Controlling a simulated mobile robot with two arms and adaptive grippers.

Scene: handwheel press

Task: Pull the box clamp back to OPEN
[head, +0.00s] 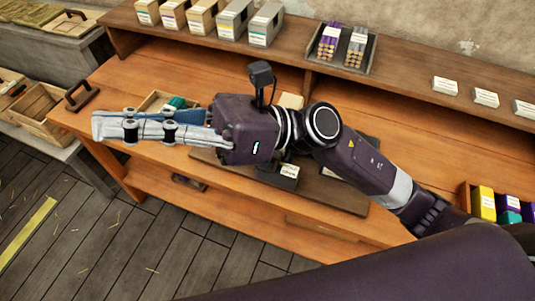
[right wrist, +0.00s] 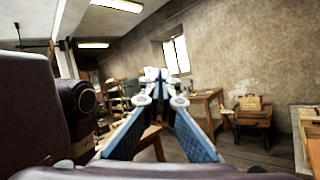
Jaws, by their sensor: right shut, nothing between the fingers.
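I cannot make out a box clamp with certainty. A dark block with a white label (head: 289,170) stands on a dark base board (head: 335,197) at the middle of the bench, partly hidden behind my right arm. My right gripper (head: 96,127) reaches left across the bench, its fingers shut and empty near the bench's left end. In the right wrist view its fingertips (right wrist: 155,75) meet with nothing between them. My left gripper is out of view.
The wooden bench (head: 140,72) has a dark handle (head: 78,93) at its left end. A small open box (head: 153,101) with teal items lies behind my fingers. A pencil tray (head: 341,50) and labelled boxes (head: 234,20) stand on the back shelf. Floor is free in front.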

